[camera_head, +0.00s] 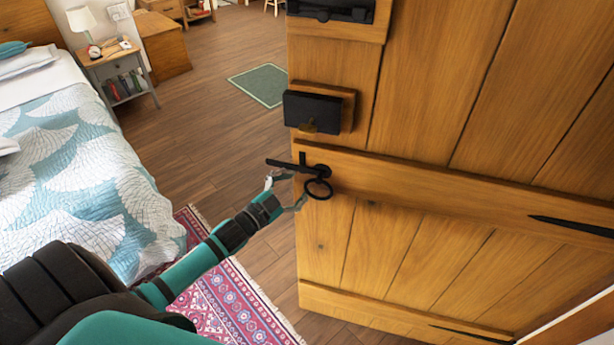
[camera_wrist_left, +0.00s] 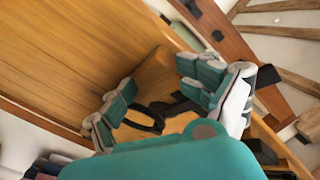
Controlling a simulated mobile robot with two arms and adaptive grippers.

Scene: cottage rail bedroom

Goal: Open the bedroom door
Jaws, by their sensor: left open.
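The wooden plank door (camera_head: 425,180) fills the right of the head view, and its planks (camera_wrist_left: 85,50) show in the left wrist view. Its left edge has no frame beside it, and room floor shows past it. A black ring handle (camera_head: 318,188) with a latch bar (camera_head: 284,164) is near that edge. My left gripper (camera_head: 287,190) is open at the handle, its fingers around or beside the ring. In the wrist view the dark handle (camera_wrist_left: 148,120) shows between the spread fingers (camera_wrist_left: 158,88). I cannot tell whether they touch it. My right gripper is not in view.
A black lock box (camera_head: 312,110) sits above the handle. The bed (camera_head: 75,160) is at the left, with a bedside table (camera_head: 112,65) behind it. A patterned rug (camera_head: 235,305) lies below my left arm. Bare floor lies beyond the door's edge, with a green mat (camera_head: 260,85).

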